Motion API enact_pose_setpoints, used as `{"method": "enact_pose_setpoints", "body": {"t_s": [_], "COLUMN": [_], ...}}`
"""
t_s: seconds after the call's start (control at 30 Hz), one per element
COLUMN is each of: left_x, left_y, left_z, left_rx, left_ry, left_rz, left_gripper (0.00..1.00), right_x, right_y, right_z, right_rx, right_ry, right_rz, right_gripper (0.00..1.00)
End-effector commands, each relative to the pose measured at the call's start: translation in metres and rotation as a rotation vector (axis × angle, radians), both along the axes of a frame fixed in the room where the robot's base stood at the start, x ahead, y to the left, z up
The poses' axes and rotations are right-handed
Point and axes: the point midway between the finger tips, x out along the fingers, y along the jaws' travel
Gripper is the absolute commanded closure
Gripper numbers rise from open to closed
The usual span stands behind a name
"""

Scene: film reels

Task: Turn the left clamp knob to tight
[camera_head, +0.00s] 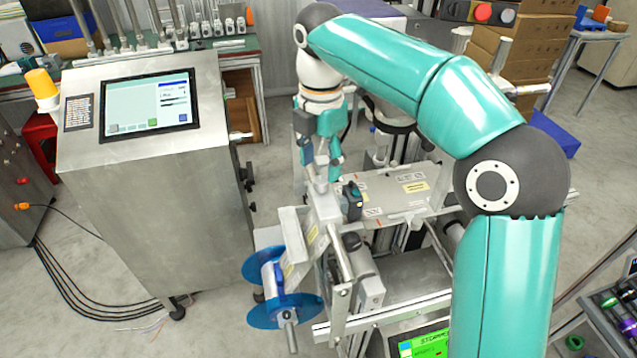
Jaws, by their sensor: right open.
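My right arm comes in from the right, arches over the machine and points its teal gripper (320,160) down at the machine's far left part. The gripper is open, with its fingers close above a grey metal upright. I cannot tell whether they touch anything. A small black part with an orange mark (352,200) stands just right of and below the fingers; I cannot tell whether it is a clamp knob. The left clamp knob cannot be made out clearly and may be hidden by the gripper. My left gripper is out of view.
A blue reel (264,267) sits on a shaft at the machine's front left. A steel cabinet with a screen (149,104) stands to the left. A green screen (425,345) is at the bottom. Boxes (510,60) stand at the back right. Cables lie on the left floor.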

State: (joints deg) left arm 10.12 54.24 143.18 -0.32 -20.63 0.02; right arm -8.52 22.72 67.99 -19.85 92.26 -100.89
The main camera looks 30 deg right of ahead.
Motion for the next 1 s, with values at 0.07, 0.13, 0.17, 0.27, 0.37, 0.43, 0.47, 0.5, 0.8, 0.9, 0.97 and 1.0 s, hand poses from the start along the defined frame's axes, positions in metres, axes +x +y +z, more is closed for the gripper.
{"method": "enact_pose_setpoints", "body": {"t_s": [0.07,0.13,0.17,0.27,0.37,0.43,0.47,0.5,0.8,0.9,0.97,1.0], "left_x": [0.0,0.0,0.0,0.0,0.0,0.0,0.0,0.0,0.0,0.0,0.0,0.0], "left_y": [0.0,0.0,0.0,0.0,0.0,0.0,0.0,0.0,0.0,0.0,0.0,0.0], "left_z": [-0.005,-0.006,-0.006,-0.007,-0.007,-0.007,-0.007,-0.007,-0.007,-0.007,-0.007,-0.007], "left_rx": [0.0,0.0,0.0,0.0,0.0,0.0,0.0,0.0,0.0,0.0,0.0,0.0], "left_ry": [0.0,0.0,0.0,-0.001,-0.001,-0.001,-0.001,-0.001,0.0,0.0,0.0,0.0], "left_rz": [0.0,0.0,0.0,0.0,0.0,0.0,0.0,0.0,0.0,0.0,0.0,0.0], "left_gripper": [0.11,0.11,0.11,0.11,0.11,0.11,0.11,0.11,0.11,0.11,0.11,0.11], "right_x": [-0.001,-0.001,-0.001,-0.001,0.0,0.0,0.0,0.0,0.0,0.0,0.0,0.0], "right_y": [0.0,0.0,0.0,0.0,0.0,0.0,0.0,0.0,0.0,0.0,0.0,0.0], "right_z": [-0.015,-0.023,-0.026,-0.034,-0.037,-0.038,-0.038,-0.038,-0.038,-0.038,-0.038,-0.037], "right_rx": [0.0,0.0,0.001,0.001,0.0,0.0,0.0,0.0,0.0,0.001,0.001,0.001], "right_ry": [0.002,0.002,0.001,0.001,-0.001,-0.001,-0.001,-0.001,-0.001,-0.001,-0.001,-0.001], "right_rz": [-0.001,-0.001,-0.001,-0.001,-0.001,-0.001,-0.001,-0.001,-0.001,-0.001,-0.001,-0.001], "right_gripper": [0.44,0.44,0.44,0.44,0.44,0.44,0.44,0.44,0.73,0.89,0.99,1.0]}}
